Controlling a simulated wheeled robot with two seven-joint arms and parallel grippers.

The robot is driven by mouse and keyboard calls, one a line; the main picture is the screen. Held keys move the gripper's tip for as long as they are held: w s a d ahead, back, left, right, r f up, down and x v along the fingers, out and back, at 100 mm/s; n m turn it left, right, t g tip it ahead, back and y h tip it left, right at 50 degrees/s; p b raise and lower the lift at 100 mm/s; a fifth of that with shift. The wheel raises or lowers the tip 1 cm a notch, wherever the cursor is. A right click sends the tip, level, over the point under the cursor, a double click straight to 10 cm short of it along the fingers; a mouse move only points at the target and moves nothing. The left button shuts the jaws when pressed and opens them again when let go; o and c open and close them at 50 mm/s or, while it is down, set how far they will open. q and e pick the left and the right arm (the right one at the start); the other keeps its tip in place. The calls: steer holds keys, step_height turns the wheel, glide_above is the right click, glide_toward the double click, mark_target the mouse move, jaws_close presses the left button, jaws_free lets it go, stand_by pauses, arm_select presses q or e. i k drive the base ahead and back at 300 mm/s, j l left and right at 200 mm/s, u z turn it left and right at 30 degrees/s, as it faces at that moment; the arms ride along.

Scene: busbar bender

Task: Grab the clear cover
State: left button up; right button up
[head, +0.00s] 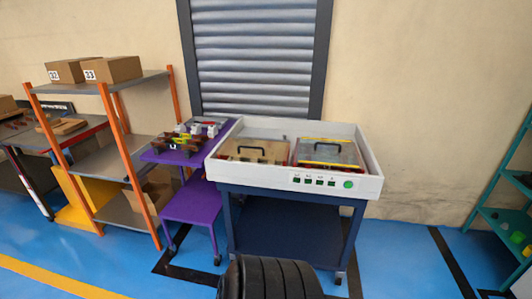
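A white machine tray (372,168) stands on a dark blue cart and holds two panels side by side. The right panel (345,158) looks like a clear, greyish cover with a black handle and a yellow strip along its back edge. The left panel (268,160) also has a black handle; tan shows on or through it, and I cannot tell whether it is clear. Both lie inside the tray's raised walls. Neither of my grippers is in view.
A green button (348,184) and small displays are on the tray's front. A purple cart (192,203) with tools stands close to its left. An orange-framed shelf (113,160) with boxes is farther left, a teal shelf (500,218) far right. Blue floor in front is mostly clear.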

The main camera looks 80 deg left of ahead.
mark_target(335, 153)
steer(key=u, duration=2.55)
